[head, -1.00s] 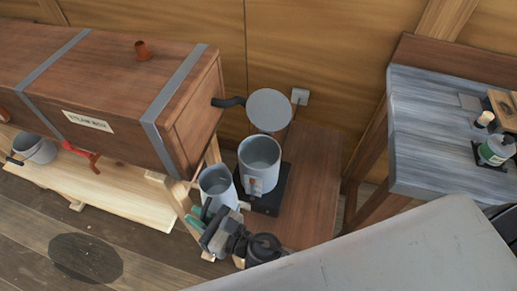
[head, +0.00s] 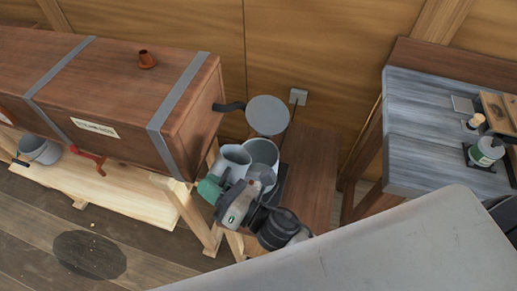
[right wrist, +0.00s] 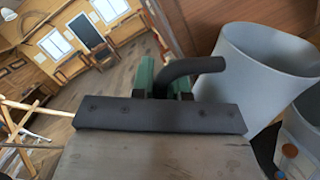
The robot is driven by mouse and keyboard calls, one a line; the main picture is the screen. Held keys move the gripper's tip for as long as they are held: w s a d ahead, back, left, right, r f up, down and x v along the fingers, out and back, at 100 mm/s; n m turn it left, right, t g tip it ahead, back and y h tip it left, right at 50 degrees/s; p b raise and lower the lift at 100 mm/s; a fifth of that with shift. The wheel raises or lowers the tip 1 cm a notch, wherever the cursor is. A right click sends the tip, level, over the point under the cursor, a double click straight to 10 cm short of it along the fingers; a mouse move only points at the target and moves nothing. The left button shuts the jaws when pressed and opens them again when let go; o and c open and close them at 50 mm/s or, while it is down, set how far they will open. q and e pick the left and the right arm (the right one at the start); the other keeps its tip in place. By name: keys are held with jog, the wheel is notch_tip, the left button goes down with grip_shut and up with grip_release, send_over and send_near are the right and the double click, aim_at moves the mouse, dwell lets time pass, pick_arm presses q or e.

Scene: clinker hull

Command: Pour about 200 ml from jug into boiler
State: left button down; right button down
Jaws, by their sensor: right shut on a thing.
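The jug (head: 234,160) is a grey open vessel. My right gripper (head: 212,188) is shut on its dark handle; the green fingertips and curved handle (right wrist: 195,67) show in the right wrist view. The jug is raised at the left of the boiler (head: 263,149), its rim close to the boiler's rim and seemingly leaning a little towards it. The boiler is a grey pot with its round lid (head: 267,115) swung open behind. The wrist view shows the jug (right wrist: 262,65) from outside, with part of the boiler below right. No stream is visible. My left gripper is out of view.
The wooden steam box (head: 120,95) stands close at the left on a pale trestle. A pipe stub runs from its end beside the lid. A wooden stand (head: 308,185) carries the boiler. A grey bench (head: 425,130) with a bottle (head: 486,152) is at the right.

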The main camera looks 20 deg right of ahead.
aim_at(224, 172)
jog(key=r+m, duration=0.1)
jog(key=d+r+m, duration=0.1)
jog(key=t+p, duration=0.1)
jog(key=shift+w+d+r+m, duration=0.3)
jog(key=shift+w+r+m, duration=0.1)
jog(key=shift+w+d+m+t+h, duration=0.1)
jog(key=shift+d+m+t+h, duration=0.2)
jog(key=shift+m, duration=0.4)
jog(key=shift+w+d+m+b, duration=0.1)
jog(key=shift+d+m+b, duration=0.05)
jog(key=shift+m+b, duration=0.3)
jog(key=shift+d+r+m+t, duration=0.15)
jog(key=shift+r+m+t, duration=0.15)
jog(key=shift+r+m, duration=0.05)
jog(key=shift+w+d+r+m+p, duration=0.2)
jog(key=shift+r+m+p, duration=0.1)
jog(key=shift+m+p, duration=0.15)
jog(key=shift+d+r+m+t+h, duration=0.1)
jog(key=shift+r+m+t+h, duration=0.05)
jog(key=shift+m+t+h, duration=0.15)
jog(key=shift+w+d+m+t+h+b, duration=0.2)
jog(key=shift+d+m, duration=0.1)
jog(key=shift+m, duration=0.3)
jog(key=shift+w+d+m+t+h+b, duration=0.1)
jog(key=shift+d+m+t+h+b, duration=0.15)
jog(key=shift+m, duration=0.3)
dwell(0.4)
